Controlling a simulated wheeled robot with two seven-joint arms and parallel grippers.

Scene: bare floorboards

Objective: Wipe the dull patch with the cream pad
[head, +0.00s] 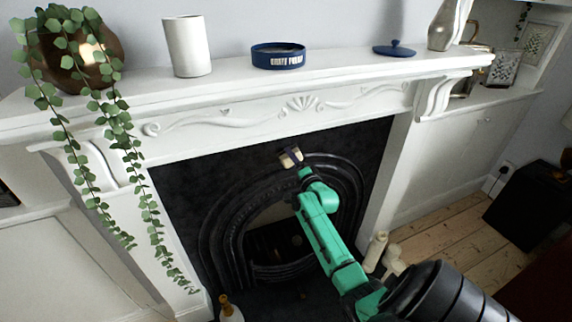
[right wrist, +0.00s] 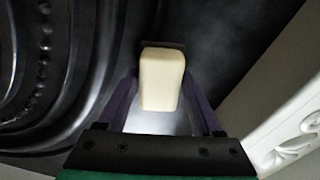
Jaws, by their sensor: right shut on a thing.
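The cream pad (head: 291,157) is in my right gripper (head: 297,166), in front of the black fireplace surround, above the arch. In the right wrist view the pad (right wrist: 162,80) sits between the two purple fingers of the right gripper (right wrist: 163,108), which is shut on it. A thin dark edge shows at the pad's far end. I cannot tell whether the pad touches the black surface. A hazy grey area (right wrist: 222,55) shows on the black surface beside the pad; I cannot tell if this is the dull patch. My left gripper is not in view.
The white mantel (head: 225,84) overhangs above, with a trailing plant (head: 75,60), white vase (head: 187,46), blue dish (head: 278,56) and blue lid (head: 394,49). A bottle (head: 230,311) and white rolls (head: 376,252) stand low by the hearth. Bare floorboards lie at right.

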